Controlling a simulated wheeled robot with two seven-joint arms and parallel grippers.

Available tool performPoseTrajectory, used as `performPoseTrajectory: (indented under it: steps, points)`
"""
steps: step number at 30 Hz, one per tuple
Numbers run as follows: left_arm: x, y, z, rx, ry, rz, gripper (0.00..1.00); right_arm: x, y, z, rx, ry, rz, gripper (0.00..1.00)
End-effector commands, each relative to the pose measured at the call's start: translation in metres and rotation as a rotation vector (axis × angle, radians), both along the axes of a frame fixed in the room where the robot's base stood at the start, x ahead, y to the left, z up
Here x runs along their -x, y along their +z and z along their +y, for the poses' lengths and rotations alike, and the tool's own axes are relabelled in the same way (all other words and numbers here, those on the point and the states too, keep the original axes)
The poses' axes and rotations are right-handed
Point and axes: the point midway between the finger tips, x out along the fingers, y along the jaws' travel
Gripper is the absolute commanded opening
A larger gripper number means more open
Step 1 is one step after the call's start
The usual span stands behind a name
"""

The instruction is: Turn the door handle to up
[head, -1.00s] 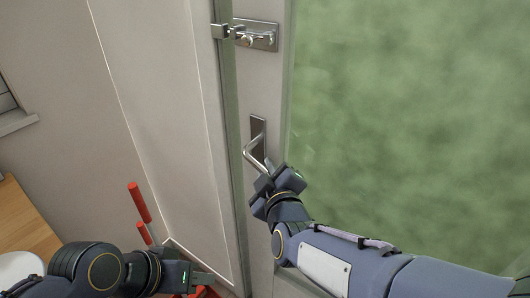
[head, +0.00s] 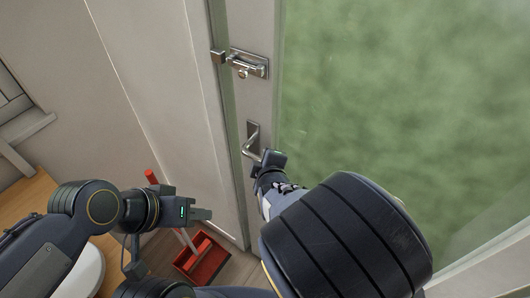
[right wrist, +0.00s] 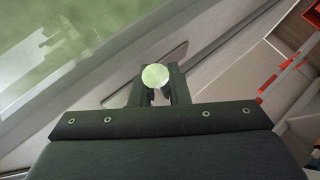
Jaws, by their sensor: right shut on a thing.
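The metal door handle (head: 250,152) sits on a narrow plate (head: 253,131) on the light door frame, left of the green glass. Its lever slopes a little down to the right. My right gripper (head: 268,161) is at the lever's free end and shut on it. In the right wrist view the handle's round, pale end (right wrist: 155,75) shows between the two fingers. My left gripper (head: 201,214) is empty, left of the door and below the handle; its finger gap cannot be made out.
A metal slide bolt (head: 248,64) is on the door above the handle. A red dustpan (head: 204,262) and a red-handled stick (head: 152,177) stand on the floor near my left gripper. A wooden surface (head: 32,190) is at the far left. Large green glass (head: 400,90) fills the right.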

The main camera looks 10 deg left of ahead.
Motion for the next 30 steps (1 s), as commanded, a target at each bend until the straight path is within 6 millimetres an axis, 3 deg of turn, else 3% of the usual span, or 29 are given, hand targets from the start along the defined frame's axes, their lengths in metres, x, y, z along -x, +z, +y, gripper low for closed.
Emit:
performPoseTrajectory:
  steps: [12, 13, 15, 24, 30]
  points:
    - [0.000, 0.002, 0.000, 0.000, 0.000, 0.000, 0.34, -0.001, 0.001, 0.000, 0.007, 0.000, -0.001, 0.00]
    - [0.000, 0.002, 0.000, 0.000, 0.000, 0.000, 0.34, -0.001, 0.001, 0.000, 0.007, 0.000, -0.001, 0.18]
    - [0.000, 0.002, 0.000, 0.000, 0.000, 0.000, 0.34, -0.001, 0.001, 0.000, 0.007, 0.001, 0.000, 0.24]
    - [0.000, 0.002, 0.000, 0.000, 0.000, 0.000, 0.34, 0.002, 0.003, -0.001, 0.006, 0.002, -0.001, 0.24]
    - [0.000, 0.001, 0.000, 0.000, 0.000, 0.000, 0.34, 0.026, 0.017, -0.008, 0.003, 0.006, -0.001, 0.24]
